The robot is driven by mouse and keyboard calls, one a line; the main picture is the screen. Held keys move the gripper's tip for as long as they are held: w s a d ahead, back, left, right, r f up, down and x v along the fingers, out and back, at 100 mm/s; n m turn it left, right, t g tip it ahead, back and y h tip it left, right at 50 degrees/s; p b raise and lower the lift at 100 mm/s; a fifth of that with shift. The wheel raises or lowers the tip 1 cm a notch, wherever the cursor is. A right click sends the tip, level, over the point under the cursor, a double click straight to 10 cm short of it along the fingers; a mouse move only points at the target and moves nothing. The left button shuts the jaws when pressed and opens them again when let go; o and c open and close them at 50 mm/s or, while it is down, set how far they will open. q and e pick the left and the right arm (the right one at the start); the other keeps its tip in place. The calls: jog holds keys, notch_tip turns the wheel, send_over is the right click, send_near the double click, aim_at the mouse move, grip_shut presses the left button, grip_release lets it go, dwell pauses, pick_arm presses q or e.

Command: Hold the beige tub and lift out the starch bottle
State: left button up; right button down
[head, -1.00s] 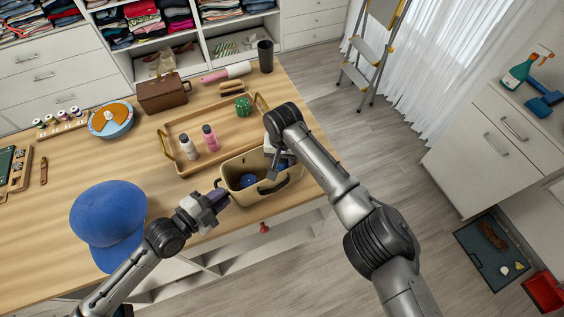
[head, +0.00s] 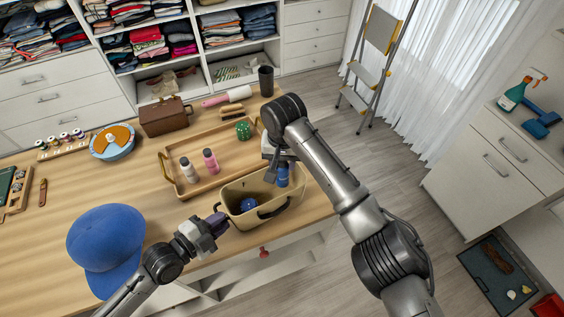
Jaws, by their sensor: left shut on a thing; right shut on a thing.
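The beige tub (head: 262,223) stands at the front edge of the wooden table. My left gripper (head: 219,221) is shut on its left end, at the dark handle. My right gripper (head: 279,160) is above the tub's back right corner, shut on a blue bottle (head: 283,177), which I take for the starch bottle. The bottle hangs upright below the fingers and its top is hidden by the gripper. Its lower end overlaps the tub's opening in the picture, so I cannot tell if it is clear of the rim. A round blue thing (head: 248,204) lies inside the tub.
A wooden tray (head: 196,146) behind the tub holds a white bottle (head: 188,170), a pink bottle (head: 210,161) and a green thing (head: 243,130). A blue cap (head: 106,240) lies at the front left. The table between cap and tray is clear.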

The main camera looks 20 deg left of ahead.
pick_arm(q)
jog(key=shift+f, duration=0.3)
jog(key=o, duration=0.7)
jog(key=shift+s+d, duration=0.1)
jog(key=shift+c, duration=0.2)
pick_arm(e)
jog(key=shift+d, duration=0.1)
pick_arm(q)
jog(key=shift+o, duration=0.7)
jog(key=shift+r, duration=0.2)
jog(key=v, duration=0.8)
